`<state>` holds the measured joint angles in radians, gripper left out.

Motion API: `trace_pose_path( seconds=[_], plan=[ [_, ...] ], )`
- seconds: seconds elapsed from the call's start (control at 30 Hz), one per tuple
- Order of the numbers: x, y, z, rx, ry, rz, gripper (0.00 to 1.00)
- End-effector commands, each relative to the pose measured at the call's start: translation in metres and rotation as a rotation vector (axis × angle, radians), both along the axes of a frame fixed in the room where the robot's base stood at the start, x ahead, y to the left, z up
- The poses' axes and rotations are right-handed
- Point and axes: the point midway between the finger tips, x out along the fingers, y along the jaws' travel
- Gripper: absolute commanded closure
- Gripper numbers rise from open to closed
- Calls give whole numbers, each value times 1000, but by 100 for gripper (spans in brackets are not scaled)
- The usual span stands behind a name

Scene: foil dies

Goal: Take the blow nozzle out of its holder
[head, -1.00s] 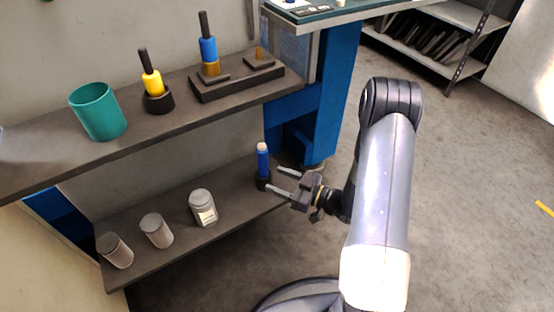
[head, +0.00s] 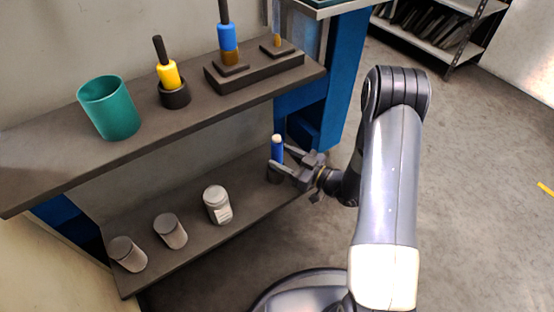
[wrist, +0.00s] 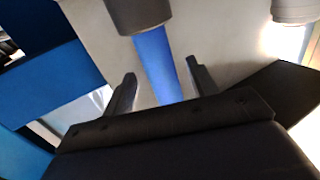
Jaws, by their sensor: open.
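The blow nozzle (head: 277,146), which I take to be the blue piece with a pale tip, stands upright in a dark round holder (head: 273,174) at the right end of the lower shelf. My gripper (head: 281,156) is open, its fingers reaching to either side of the blue body. In the wrist view the blue nozzle (wrist: 158,62) appears between my open fingers (wrist: 161,76), with the holder (wrist: 138,12) at the top edge. I cannot tell whether a finger touches it. The nozzle's lower end is hidden in the holder.
The lower shelf (head: 185,262) also holds a white-labelled jar (head: 217,204) and two grey canisters. The upper shelf (head: 50,165) above carries a teal cup (head: 109,110), a yellow-handled tool (head: 168,75) and a blue-handled tool (head: 228,37). A blue post (head: 340,85) stands behind.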

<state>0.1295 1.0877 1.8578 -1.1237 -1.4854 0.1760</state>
Motion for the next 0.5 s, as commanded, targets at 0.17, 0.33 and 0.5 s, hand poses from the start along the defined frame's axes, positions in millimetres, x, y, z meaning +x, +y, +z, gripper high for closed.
trace_pose_path(
  seconds=[0.17,0.33,0.5],
  plan=[
    [13,24,-4,0,-2,5,45],
    [23,37,-2,0,0,2,45],
    [24,38,-1,0,0,0,45]
  ],
)
